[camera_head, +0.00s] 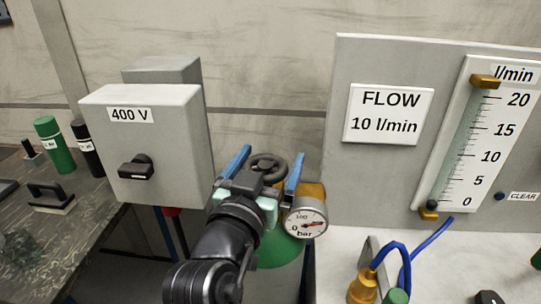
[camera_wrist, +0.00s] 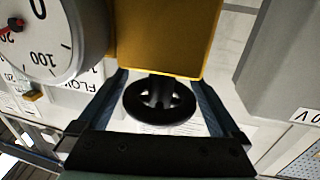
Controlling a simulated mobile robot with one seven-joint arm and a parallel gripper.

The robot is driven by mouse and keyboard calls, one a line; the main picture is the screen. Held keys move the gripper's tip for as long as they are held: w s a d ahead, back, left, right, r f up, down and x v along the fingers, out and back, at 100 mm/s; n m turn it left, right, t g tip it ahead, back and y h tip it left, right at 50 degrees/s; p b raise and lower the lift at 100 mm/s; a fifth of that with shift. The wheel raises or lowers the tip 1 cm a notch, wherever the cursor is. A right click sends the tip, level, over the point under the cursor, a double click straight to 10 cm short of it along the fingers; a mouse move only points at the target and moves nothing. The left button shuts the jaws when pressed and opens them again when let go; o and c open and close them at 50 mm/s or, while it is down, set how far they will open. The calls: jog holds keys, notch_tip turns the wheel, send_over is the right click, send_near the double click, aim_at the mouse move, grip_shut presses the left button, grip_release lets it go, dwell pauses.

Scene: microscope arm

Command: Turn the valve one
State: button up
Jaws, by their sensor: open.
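The valve is a dark round handwheel (camera_head: 268,159) on a brass-coloured body (camera_head: 315,190), above a green cylinder (camera_head: 280,250). In the wrist view, the handwheel (camera_wrist: 160,118) hangs below the brass block (camera_wrist: 165,38) on a short stem. My gripper (camera_head: 265,168) is open, with one blue finger on each side of the handwheel. In the wrist view, gaps show between the wheel and both fingers of the gripper (camera_wrist: 160,85). A round pressure gauge (camera_head: 306,224) sits beside the valve, partly behind my gripper, and also shows in the wrist view (camera_wrist: 45,35).
A grey 400 V switch box (camera_head: 150,150) stands close on the left. On the right, a panel (camera_head: 375,190) carries a "FLOW 10 l/min" sign (camera_head: 389,115) and a flow meter (camera_head: 478,135) with its dark ball near 0. Brass fittings (camera_head: 364,284) and blue hoses stand at lower right.

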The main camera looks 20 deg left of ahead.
jog(key=shift+w, duration=0.35)
jog(key=c, duration=1.1)
